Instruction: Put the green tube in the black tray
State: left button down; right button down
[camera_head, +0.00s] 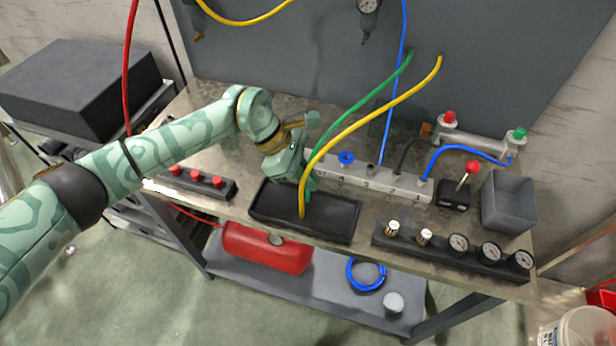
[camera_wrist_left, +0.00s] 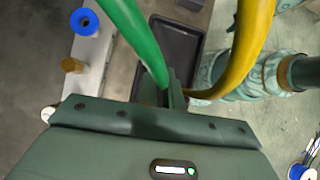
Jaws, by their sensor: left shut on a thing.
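The green tube (camera_head: 374,98) hangs from the back panel and curves down to my left gripper (camera_head: 308,183). My left gripper is shut on the green tube, which also shows in the left wrist view (camera_wrist_left: 138,38) running down to the fingers (camera_wrist_left: 172,95). The fingers are above the back part of the black tray (camera_head: 335,219); the tray also shows behind the tube in the left wrist view (camera_wrist_left: 182,42). My right gripper is in neither view.
A yellow tube (camera_head: 412,88) passes in front of my left gripper, its lower end over the tray. A valve manifold (camera_head: 385,183) stands behind right, a red-button strip (camera_head: 205,187) left, a gauge strip (camera_head: 440,245) right. A grey bin (camera_head: 508,205) stands at the far right.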

pick_arm(q)
jog(key=shift+f, duration=0.2)
jog(key=shift+f, duration=0.1)
jog(key=c, duration=1.6)
grip_release()
jog(key=shift+o, duration=0.2)
jog(key=shift+w+a+r, duration=0.15)
jog(key=shift+r, duration=0.25)
jog(key=v, duration=1.1)
jog(key=shift+r, duration=0.2)
jog(key=shift+a, duration=0.1)
